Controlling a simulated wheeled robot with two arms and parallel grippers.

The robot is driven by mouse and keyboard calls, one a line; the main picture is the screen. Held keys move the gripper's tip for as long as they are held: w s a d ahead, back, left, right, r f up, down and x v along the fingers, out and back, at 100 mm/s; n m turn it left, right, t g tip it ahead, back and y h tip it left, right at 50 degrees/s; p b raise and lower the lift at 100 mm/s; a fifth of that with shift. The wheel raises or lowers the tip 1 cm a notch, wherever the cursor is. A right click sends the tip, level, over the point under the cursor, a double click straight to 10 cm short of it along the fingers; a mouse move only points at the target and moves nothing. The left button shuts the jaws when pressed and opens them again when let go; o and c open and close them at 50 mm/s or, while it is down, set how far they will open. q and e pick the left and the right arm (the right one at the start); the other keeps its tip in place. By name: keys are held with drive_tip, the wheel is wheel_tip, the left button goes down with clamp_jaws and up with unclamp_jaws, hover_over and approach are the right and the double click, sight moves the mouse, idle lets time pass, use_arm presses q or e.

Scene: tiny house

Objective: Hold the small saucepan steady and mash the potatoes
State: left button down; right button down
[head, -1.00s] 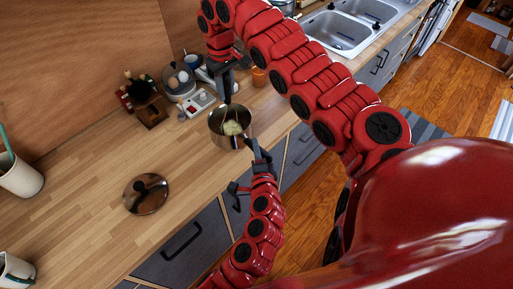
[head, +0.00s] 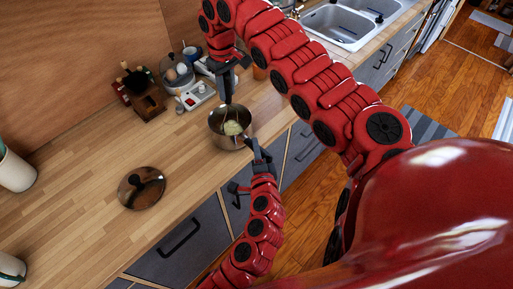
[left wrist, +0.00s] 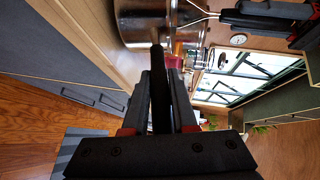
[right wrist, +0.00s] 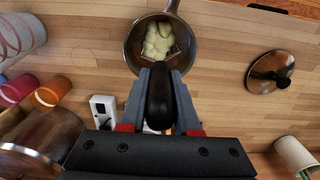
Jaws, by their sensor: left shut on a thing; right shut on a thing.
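The small steel saucepan (head: 228,143) stands on the wooden counter near its front edge; its wall also shows in the left wrist view (left wrist: 140,28). Pale potato pieces (right wrist: 158,38) lie inside it. My left gripper (head: 258,156) is shut on the saucepan's dark handle (left wrist: 160,75), at the pan's front side. My right gripper (head: 228,72) is above the pan, shut on the masher's dark handle (right wrist: 158,97). The masher points down into the pan. Its wire part (right wrist: 176,48) shows beside the potatoes; its head is largely hidden.
A lid (head: 141,189) lies on the counter left of the pan. A spice rack (head: 148,101), a container of eggs (head: 178,73) and a white device (head: 196,95) stand behind. The sink (head: 341,25) is at the upper right. The counter between lid and wall is clear.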

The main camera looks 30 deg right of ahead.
use_arm(q)
drive_tip(key=shift+f+b, duration=0.45)
drive_tip(key=shift+b, duration=0.4)
use_arm(e)
drive_tip(key=shift+f, duration=0.85)
idle(0.9)
use_arm(q)
drive_tip(key=shift+s+b, duration=0.1)
drive_tip(key=shift+b, duration=0.2)
use_arm(e)
drive_tip(key=shift+s+a+f, duration=0.1)
drive_tip(key=shift+s+f, duration=0.15)
drive_tip(key=shift+f, duration=0.15)
idle(0.5)
use_arm(q)
drive_tip(key=shift+f, duration=0.15)
use_arm(e)
drive_tip(key=shift+r, duration=0.8)
use_arm(q)
drive_tip(key=shift+f, duration=0.1)
use_arm(e)
drive_tip(key=shift+s+d+r, duration=0.1)
drive_tip(key=shift+s+r, duration=0.2)
drive_tip(key=shift+r, duration=0.5)
drive_tip(key=shift+s+d+r, duration=0.1)
drive_tip(key=shift+s+r, duration=0.2)
drive_tip(key=shift+r, duration=0.45)
drive_tip(key=shift+f, duration=0.15)
drive_tip(key=shift+f, duration=2)
drive_tip(key=shift+r, duration=0.1)
